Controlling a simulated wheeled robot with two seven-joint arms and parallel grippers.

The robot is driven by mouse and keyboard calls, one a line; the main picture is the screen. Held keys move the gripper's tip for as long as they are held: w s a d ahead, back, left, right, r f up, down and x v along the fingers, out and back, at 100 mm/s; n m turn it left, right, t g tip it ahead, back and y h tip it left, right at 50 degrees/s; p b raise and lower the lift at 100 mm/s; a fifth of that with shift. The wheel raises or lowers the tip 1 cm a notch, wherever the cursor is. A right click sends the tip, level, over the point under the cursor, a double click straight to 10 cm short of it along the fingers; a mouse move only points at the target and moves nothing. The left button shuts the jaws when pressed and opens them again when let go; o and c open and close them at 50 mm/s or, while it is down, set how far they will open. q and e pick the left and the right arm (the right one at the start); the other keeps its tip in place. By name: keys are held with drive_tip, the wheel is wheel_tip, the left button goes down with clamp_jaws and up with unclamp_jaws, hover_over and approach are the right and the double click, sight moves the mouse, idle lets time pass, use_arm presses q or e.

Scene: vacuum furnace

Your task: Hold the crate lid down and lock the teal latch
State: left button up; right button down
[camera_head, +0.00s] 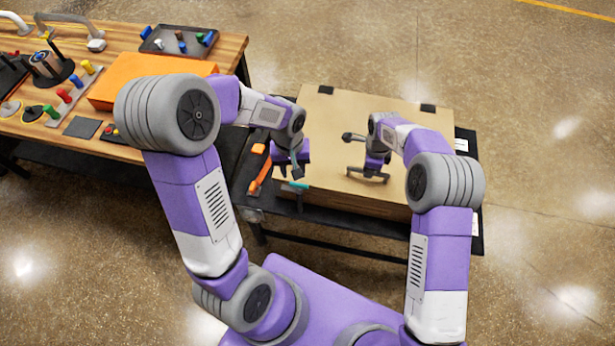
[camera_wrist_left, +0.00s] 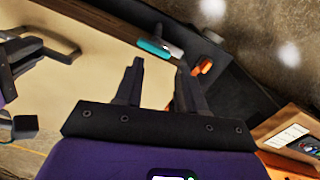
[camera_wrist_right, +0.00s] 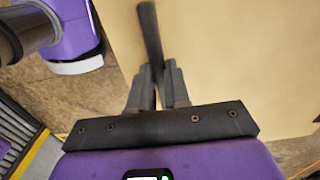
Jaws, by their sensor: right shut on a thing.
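The crate lid (camera_head: 345,115) is a flat tan panel lying on the crate (camera_head: 362,203), seemingly flat. A dark bar handle (camera_head: 379,177) stands on the lid; it also shows in the right wrist view (camera_wrist_right: 149,30). My right gripper (camera_head: 370,167) is shut on this handle, the bar running between its fingers (camera_wrist_right: 157,72). The teal latch (camera_head: 299,185) is at the crate's front left; it also shows in the left wrist view (camera_wrist_left: 154,48). My left gripper (camera_head: 290,172) is open and empty above the latch, which lies beyond its fingertips (camera_wrist_left: 160,70).
The crate stands on a dark low table (camera_head: 330,219). Orange pieces (camera_head: 262,172) lie left of the crate. A wooden bench (camera_head: 120,150) with an orange panel (camera_head: 135,70), a small tray (camera_head: 178,41) and coloured parts stands at the left. Floor at the right is clear.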

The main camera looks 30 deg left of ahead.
sight(298, 185)
use_arm(q)
drive_tip(key=a+r+n+t+h, duration=0.15)
drive_tip(key=a+n+h, duration=0.25)
drive_tip(key=n, duration=1.1)
drive_tip(key=x, duration=1)
drive_tip(key=shift+s+d+f, duration=0.2)
drive_tip(key=shift+s+f, duration=0.1)
drive_tip(key=shift+f, duration=0.05)
clamp_jaws()
